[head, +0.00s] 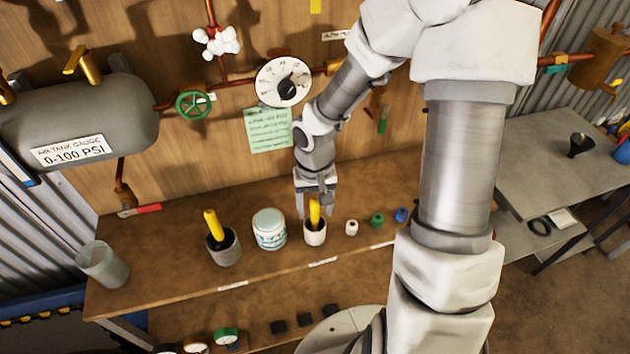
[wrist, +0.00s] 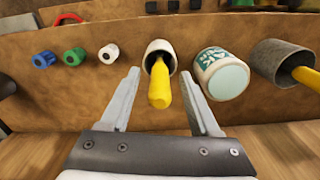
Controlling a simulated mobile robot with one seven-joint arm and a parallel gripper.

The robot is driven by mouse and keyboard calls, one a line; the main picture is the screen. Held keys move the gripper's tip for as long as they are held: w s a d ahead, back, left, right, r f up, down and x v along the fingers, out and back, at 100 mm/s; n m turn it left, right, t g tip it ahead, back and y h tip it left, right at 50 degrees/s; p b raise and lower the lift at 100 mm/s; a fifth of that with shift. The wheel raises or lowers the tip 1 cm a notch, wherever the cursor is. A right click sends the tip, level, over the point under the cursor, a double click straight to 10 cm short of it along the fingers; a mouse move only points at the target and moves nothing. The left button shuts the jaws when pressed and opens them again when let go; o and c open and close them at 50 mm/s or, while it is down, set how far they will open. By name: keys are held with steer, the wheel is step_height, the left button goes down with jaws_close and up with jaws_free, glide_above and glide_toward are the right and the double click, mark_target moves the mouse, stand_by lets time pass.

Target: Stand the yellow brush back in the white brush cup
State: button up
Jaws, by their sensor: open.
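A yellow brush (head: 314,212) stands in the white brush cup (head: 315,235), with its handle pointing up. The wrist view also shows the brush handle (wrist: 159,88) rising out of the white cup (wrist: 160,56). My gripper (head: 314,210) is open just above the cup. Its fingers (wrist: 161,90) are on either side of the handle, with a gap visible on both sides in the wrist view. The lower end of the brush is hidden inside the cup. A second yellow brush (head: 213,224) stands tilted in a grey cup (head: 224,247) to the left.
A white and teal jar (head: 269,229) stands between the two cups. White, green and blue small fittings (head: 376,220) stand to the right. A gauge (head: 284,82) and pipes are on the wall behind.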

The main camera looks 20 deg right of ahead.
step_height(320, 180, up, 16)
steer(key=p, duration=0.2)
steer(key=shift+r, duration=0.2)
steer(key=shift+f, duration=0.1)
stand_by(0.6)
